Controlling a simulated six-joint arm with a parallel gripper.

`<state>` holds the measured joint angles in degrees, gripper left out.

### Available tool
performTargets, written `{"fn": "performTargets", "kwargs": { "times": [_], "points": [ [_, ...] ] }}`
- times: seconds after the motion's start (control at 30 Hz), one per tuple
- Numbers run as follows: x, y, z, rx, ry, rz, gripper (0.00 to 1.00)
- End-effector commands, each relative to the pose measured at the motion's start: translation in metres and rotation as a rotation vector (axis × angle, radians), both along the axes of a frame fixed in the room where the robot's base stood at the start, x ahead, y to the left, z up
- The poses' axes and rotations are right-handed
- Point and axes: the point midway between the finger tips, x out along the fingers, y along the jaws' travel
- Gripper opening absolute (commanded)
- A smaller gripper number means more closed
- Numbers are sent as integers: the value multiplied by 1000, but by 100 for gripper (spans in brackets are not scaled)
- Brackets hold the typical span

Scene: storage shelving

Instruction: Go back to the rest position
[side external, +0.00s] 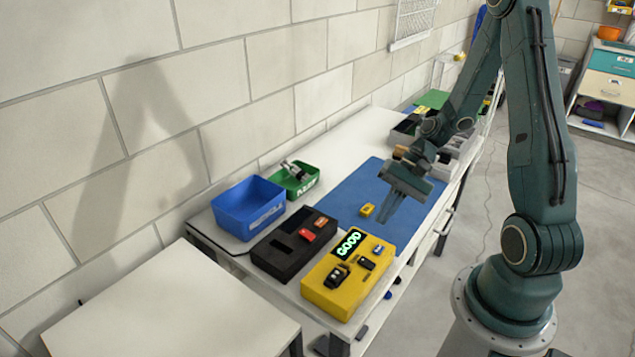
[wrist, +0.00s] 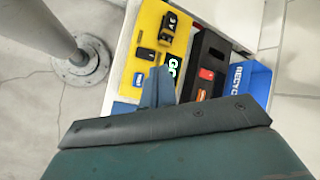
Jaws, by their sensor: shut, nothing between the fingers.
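My gripper (side external: 386,207) is shut and empty. In the side external view it hangs above the blue mat (side external: 341,190), pointing down toward the front of the table. A small yellow block (side external: 367,210) lies on the mat just left of the fingertips, apart from them. In the wrist view the shut fingers (wrist: 158,88) point at the yellow box (wrist: 148,45), which also shows in the side external view (side external: 318,289) with a lit "GOOD" display and small parts on top.
A black box (side external: 277,262) with red and orange pieces stands beside the yellow box. A blue bin (side external: 240,212) and a green bin (side external: 311,181) holding items stand by the wall. Grey trays (side external: 463,144) are at the far end.

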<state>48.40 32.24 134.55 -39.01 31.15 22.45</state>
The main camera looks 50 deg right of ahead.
Motion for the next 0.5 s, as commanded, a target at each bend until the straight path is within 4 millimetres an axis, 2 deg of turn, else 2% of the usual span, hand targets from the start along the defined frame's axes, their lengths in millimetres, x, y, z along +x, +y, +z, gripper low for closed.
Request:
{"fn": "performTargets", "kwargs": {
  "times": [0.5],
  "points": [
    [-2, 28, 76, -346, -119, 326, 0]
  ]
}}
